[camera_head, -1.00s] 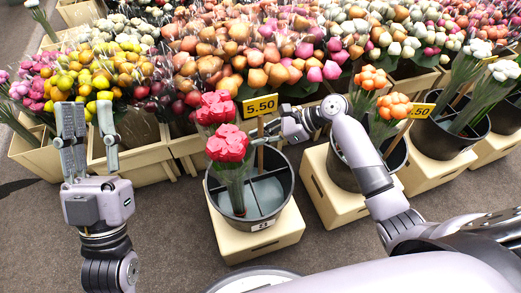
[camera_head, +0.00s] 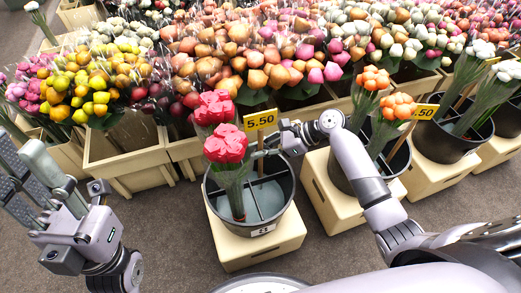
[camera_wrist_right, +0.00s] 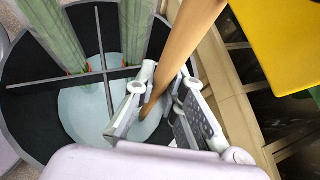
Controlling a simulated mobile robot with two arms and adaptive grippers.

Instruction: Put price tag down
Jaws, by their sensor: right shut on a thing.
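The yellow price tag (camera_head: 260,120) reads 5.50 and sits on a wooden stick above the front black bucket (camera_head: 212,200). In the wrist view the stick (camera_wrist_right: 188,38) runs down between my fingers into the bucket, and part of the yellow tag (camera_wrist_right: 285,45) shows at top right. My right gripper (camera_head: 264,152) is shut on the stick at the bucket's back rim; its fingers also show in the wrist view (camera_wrist_right: 160,103). I cannot tell whether the stick touches the bucket floor. Red tulips (camera_head: 225,145) stand upright in the bucket. My left gripper (camera_head: 22,178) is open and empty at far left.
The bucket is split by a cross divider and stands on a cream crate (camera_head: 255,248). Another tag (camera_head: 424,112) and orange tulips (camera_head: 371,77) stand to the right. Crates of mixed tulips fill the back. The floor at front left is clear.

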